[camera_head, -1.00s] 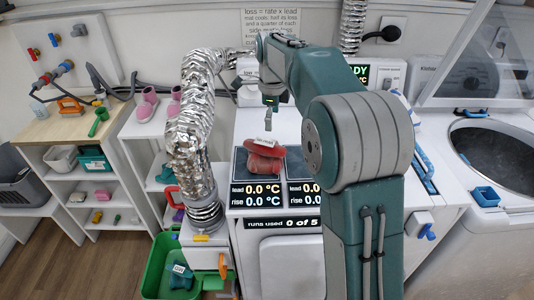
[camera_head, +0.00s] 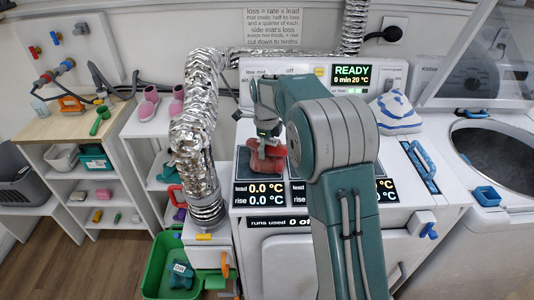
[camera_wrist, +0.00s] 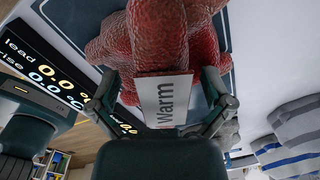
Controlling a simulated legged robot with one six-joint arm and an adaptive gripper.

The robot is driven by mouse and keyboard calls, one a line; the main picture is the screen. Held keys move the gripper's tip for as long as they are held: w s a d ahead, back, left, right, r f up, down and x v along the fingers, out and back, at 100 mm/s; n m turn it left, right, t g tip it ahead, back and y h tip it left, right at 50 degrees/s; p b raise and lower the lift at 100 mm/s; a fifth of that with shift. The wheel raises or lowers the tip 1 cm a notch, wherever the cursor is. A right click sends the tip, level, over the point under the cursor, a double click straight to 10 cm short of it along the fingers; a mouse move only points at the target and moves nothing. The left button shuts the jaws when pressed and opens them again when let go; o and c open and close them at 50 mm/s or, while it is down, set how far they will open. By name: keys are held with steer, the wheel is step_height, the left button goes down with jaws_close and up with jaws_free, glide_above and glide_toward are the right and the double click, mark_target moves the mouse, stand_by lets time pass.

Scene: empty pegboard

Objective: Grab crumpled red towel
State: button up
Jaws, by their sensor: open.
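The crumpled red towel (camera_head: 265,167) sits on a dark mat on top of the white machine, left of centre in the head view. In the wrist view the red towel (camera_wrist: 175,45) fills the upper middle, with a white tag reading "Warm" (camera_wrist: 163,98) in front of it. My gripper (camera_head: 268,137) is at the towel's top in the head view. In the wrist view my gripper (camera_wrist: 160,92) is open, with a finger on each side of the tag and the lower part of the towel. I cannot tell whether the fingers touch the cloth.
A silver foil duct (camera_head: 197,135) stands left of the mat. A white and blue striped cloth (camera_head: 395,113) lies at the machine's back right. A display reads "READY" (camera_head: 352,71). A green bin (camera_head: 160,265) stands on the floor at left.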

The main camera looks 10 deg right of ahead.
steer(key=shift+a+f, duration=0.1)
steer(key=shift+f, duration=0.3)
steer(key=shift+d, duration=0.2)
steer(key=shift+c, duration=0.9)
steer(key=c, duration=0.5)
jaws_close()
